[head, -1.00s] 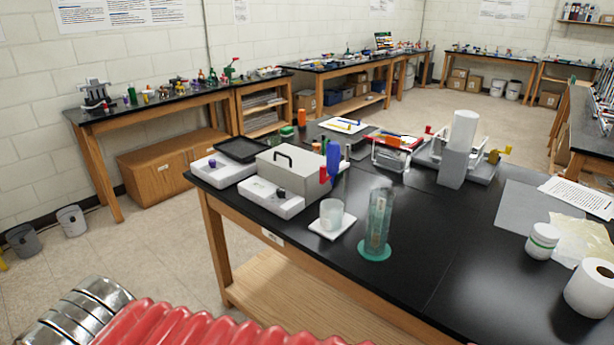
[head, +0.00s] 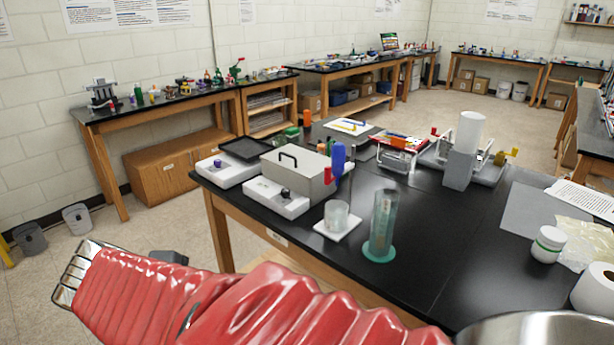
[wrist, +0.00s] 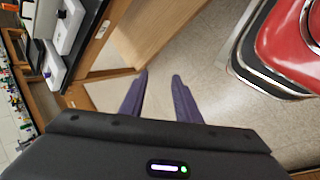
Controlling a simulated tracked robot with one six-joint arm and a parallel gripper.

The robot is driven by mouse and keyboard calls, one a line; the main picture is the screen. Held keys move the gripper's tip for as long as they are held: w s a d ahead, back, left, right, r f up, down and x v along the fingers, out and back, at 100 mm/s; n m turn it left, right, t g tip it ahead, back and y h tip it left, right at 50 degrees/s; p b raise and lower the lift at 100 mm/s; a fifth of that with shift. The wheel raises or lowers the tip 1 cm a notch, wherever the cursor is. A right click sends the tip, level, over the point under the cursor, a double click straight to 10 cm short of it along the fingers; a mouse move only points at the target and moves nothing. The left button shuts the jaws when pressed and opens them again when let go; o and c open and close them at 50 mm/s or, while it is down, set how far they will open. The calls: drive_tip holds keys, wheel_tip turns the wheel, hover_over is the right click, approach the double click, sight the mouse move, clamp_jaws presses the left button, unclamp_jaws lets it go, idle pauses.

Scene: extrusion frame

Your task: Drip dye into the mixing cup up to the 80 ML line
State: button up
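A small frosted cup (head: 336,213), apparently the mixing cup, stands upright on a white square tile (head: 338,231) on the black bench. Its level and marks are too small to read. A tall clear cylinder (head: 384,217) with a green round base stands just right of it. A blue upright item (head: 337,166) and a red one stand behind the cup; I cannot tell whether either holds dye. My gripper (wrist: 161,74) shows in the wrist view with its two purple fingers apart and nothing between them, above the floor beside a wooden bench.
A grey box with a handle (head: 297,174) and white flat devices stand left of the cup. A white-lidded jar (head: 548,245), a paper roll and sheets lie at the right. The bench top (head: 440,235) right of the cylinder is clear. My red-sleeved arm crosses the foreground.

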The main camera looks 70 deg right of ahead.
drive_tip(key=s+d+r+n+g+h, duration=0.2)
drive_tip(key=d+g, duration=0.1)
drive_tip(key=d, duration=0.5)
drive_tip(key=s+d+r+n+g+h, duration=0.1)
drive_tip(key=s+d+n+g+h, duration=0.15)
drive_tip(key=d, duration=0.55)
drive_tip(key=n+g+h, duration=0.2)
drive_tip(key=n+h, duration=0.4)
approach(326, 172)
drive_tip(key=shift+y, duration=0.25)
drive_tip(key=v, duration=0.6)
drive_tip(key=shift+w+d+r, duration=0.1)
drive_tip(key=x, duration=1.4)
clamp_jaws()
drive_tip(key=shift+a, duration=0.2)
drive_tip(key=shift+m, duration=0.25)
